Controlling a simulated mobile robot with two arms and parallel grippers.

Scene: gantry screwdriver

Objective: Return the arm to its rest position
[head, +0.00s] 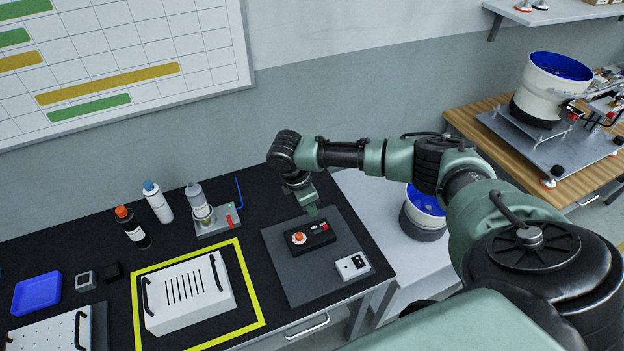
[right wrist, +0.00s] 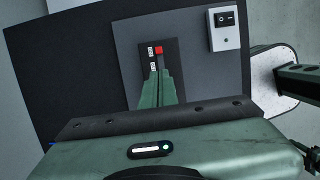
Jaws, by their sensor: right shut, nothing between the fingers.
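My right arm reaches in from the right in the head view and bends down over the black table. Its gripper (head: 312,211) is shut and empty, pointing down just above the far edge of a black control box (head: 311,238) with a red-orange round button and small red and white keys. In the right wrist view, the shut green fingers (right wrist: 157,88) cover part of this box, and a red key shows beside their tips. I cannot tell whether the tips touch the box. My left gripper is not in view.
The box and a white switch box (head: 352,266) sit on a grey plate (head: 290,287). To its left are a white slotted case (head: 187,295) inside a yellow outline, bottles (head: 158,202) and a blue tray (head: 37,293). A blue-lined bowl feeder (head: 425,209) stands right of the table.

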